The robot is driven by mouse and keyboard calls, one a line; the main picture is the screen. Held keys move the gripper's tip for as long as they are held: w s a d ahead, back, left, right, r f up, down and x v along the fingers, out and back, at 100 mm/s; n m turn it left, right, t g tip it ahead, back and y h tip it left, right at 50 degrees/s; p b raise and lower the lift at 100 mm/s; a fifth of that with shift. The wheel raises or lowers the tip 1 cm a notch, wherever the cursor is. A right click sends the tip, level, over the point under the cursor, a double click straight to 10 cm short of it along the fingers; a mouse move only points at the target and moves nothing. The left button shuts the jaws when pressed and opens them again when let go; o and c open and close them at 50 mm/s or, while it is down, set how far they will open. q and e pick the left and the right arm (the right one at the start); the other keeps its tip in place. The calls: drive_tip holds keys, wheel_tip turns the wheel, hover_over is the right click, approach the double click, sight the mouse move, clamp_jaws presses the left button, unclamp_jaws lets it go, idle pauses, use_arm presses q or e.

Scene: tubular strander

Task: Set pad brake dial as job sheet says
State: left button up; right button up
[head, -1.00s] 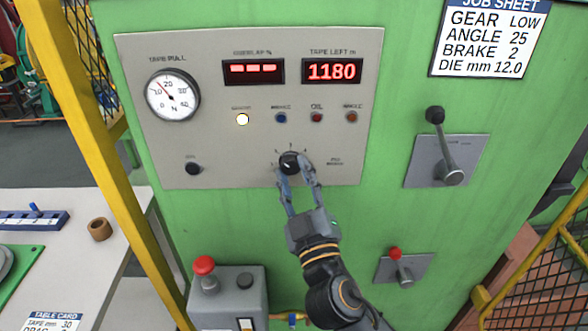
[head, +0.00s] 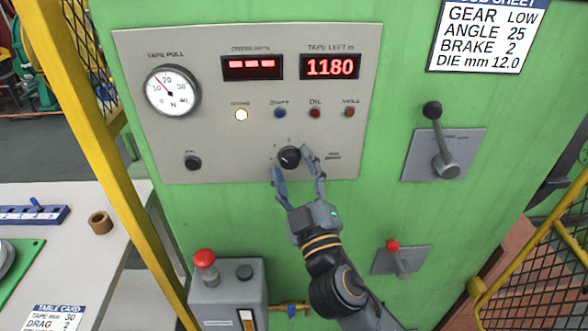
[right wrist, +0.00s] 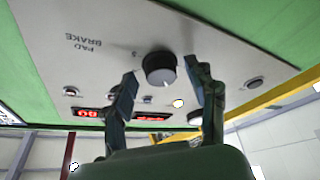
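The pad brake dial (head: 289,157) is a round black knob low on the grey panel, with small blurred numbers around it. A pale line shows on it, but I cannot tell which number it points at. It also shows in the right wrist view (right wrist: 160,68). My right gripper (head: 292,164) is open, one finger on each side of the dial. In the right wrist view my fingers (right wrist: 162,82) stand apart from the knob, with gaps on both sides. The job sheet (head: 487,36) reads gear LOW, angle 25, brake 2, die 12.0 mm. My left gripper is not in view.
Another black knob (head: 193,163) sits left on the panel (head: 225,165). Gauge (head: 172,90), displays and lamps are above. Levers (head: 436,140) (head: 397,258) stand to the right. A red-button box (head: 228,295) is below; a yellow post (head: 115,165) is to the left.

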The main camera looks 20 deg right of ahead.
drive_tip(key=shift+s+f, duration=0.35)
drive_tip(key=shift+s, duration=0.15)
drive_tip(key=v, duration=1.1)
drive_tip(key=shift+r, duration=0.15)
